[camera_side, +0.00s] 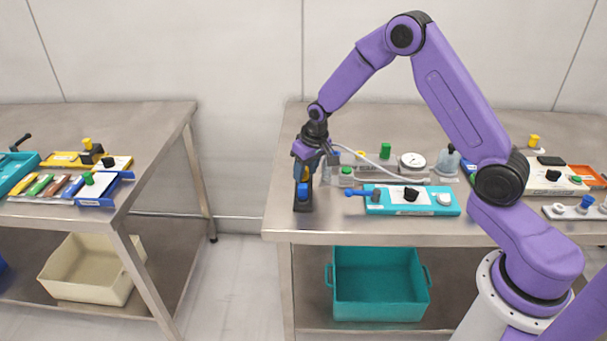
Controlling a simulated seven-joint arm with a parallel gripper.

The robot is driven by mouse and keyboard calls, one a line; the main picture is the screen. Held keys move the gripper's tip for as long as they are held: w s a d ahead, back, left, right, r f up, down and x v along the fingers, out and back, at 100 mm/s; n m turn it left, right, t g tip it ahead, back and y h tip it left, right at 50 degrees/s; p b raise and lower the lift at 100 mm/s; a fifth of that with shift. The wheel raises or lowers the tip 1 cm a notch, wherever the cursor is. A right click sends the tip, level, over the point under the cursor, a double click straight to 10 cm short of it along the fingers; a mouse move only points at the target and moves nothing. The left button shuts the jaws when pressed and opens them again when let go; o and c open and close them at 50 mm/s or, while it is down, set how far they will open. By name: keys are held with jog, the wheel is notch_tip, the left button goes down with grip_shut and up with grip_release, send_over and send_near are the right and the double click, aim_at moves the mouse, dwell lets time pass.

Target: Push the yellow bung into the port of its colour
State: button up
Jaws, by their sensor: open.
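My gripper (307,178) points down at the left end of the right-hand bench, with its jaws open. A small yellow piece (306,173) shows between or just behind the fingers; it may be the yellow bung, mostly hidden by them. Right below the gripper stands a small black block (303,207) with a blue piece (302,191) on it. Just right of the gripper, a grey block (378,172) carries another small yellow piece (360,154) near its back edge. I cannot tell which piece is a port.
A teal panel (433,194) with a blue plug (355,193) at its left lies in front of the grey block. A pale hose (368,158) arcs from near the gripper over it. A gauge (412,160) and a bottle (448,160) stand behind. Bare bench (287,218) shows front left.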

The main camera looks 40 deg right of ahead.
grip_shut()
jog(key=shift+r, duration=0.2)
jog(key=shift+w+v, duration=0.2)
jog(key=shift+v, duration=0.55)
jog(key=shift+w+v, duration=0.15)
jog(key=shift+v, duration=0.6)
jog(key=shift+w+v, duration=0.2)
jog(key=shift+v, duration=0.55)
jog(key=shift+r, duration=0.1)
